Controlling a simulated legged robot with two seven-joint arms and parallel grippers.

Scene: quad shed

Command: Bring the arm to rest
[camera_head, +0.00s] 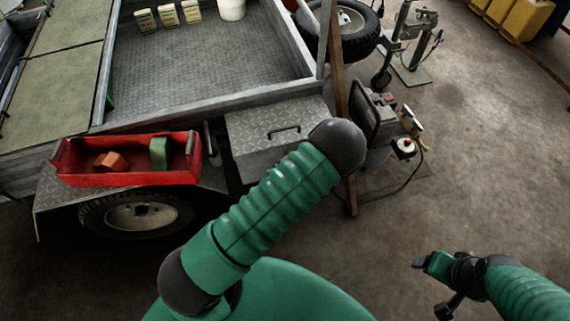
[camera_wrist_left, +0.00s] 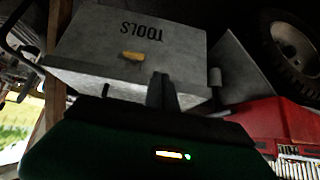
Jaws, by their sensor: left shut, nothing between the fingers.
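My left arm (camera_head: 262,215) comes up from the bottom of the head view, green and ribbed, and bends at a dark joint over the edge of the grey trailer box. My left gripper does not show there; it is hidden beyond that joint. In the left wrist view its dark fingers (camera_wrist_left: 162,92) are together and empty, in front of a grey box marked TOOLS (camera_wrist_left: 95,35). I cannot tell how far apart they are. My right gripper (camera_head: 433,284) is at the lower right over the concrete floor, away from other things; its jaw opening is unclear.
A red tray (camera_head: 125,179) with an orange and a green item sits on the trailer fender, left of the lidded grey box (camera_head: 262,150). A wooden post (camera_head: 350,195) and a machine (camera_head: 375,120) stand close right of my left arm. Floor (camera_head: 485,165) is clear at right.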

